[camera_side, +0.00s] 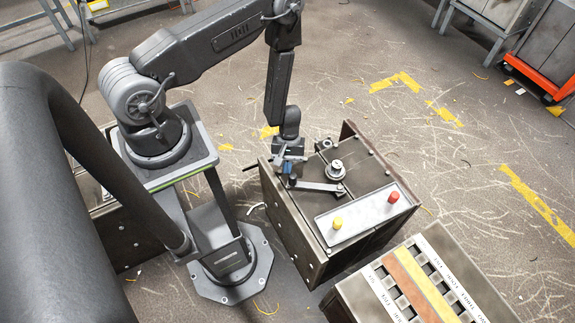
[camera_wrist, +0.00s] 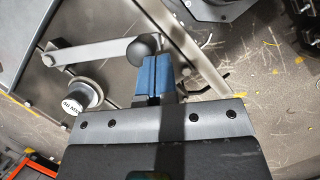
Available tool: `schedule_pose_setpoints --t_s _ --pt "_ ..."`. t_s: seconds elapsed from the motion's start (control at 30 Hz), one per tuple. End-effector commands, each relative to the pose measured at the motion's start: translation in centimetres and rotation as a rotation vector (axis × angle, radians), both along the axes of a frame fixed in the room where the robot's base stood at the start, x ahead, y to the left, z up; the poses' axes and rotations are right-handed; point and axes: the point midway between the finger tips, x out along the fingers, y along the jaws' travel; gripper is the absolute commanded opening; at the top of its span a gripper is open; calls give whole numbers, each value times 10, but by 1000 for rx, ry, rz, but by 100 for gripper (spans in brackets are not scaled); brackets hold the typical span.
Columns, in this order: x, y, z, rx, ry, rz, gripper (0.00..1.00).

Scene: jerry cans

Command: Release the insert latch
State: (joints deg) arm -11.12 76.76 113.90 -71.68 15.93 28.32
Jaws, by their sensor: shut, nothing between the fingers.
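A flat metal lever (camera_side: 318,186) lies across the top of a dark metal box (camera_side: 370,178), pivoted at its right end in the side view. It also shows in the wrist view (camera_wrist: 95,52), ending in a black ball knob (camera_wrist: 145,46). Which part is the insert latch is not labelled; this lever looks most like it. My gripper (camera_side: 288,174) is low over the box's left edge, at the lever's knob end. In the wrist view its blue fingers (camera_wrist: 152,76) are shut with nothing between them, right beside the knob. I cannot tell whether they touch it.
A round cap (camera_side: 334,170) stands near the lever's pivot. A pale panel (camera_side: 362,222) on the box carries a yellow button (camera_side: 338,223) and a red button (camera_side: 393,197). A slotted case (camera_side: 345,307) stands at the front right. Floor beyond the box is clear.

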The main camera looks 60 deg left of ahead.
Motion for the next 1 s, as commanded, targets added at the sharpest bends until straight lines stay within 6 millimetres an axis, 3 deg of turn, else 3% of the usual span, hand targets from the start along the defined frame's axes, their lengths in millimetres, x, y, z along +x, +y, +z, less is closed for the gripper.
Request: schedule_pose_setpoints --t_s 0.27,0.6,0.8,1.0 --pt "2 8 0 -1 0 3 0" --pt "7 43 1 0 -1 4 0" --pt "10 59 47 2 -5 3 0" --pt "11 71 78 1 -2 3 0"
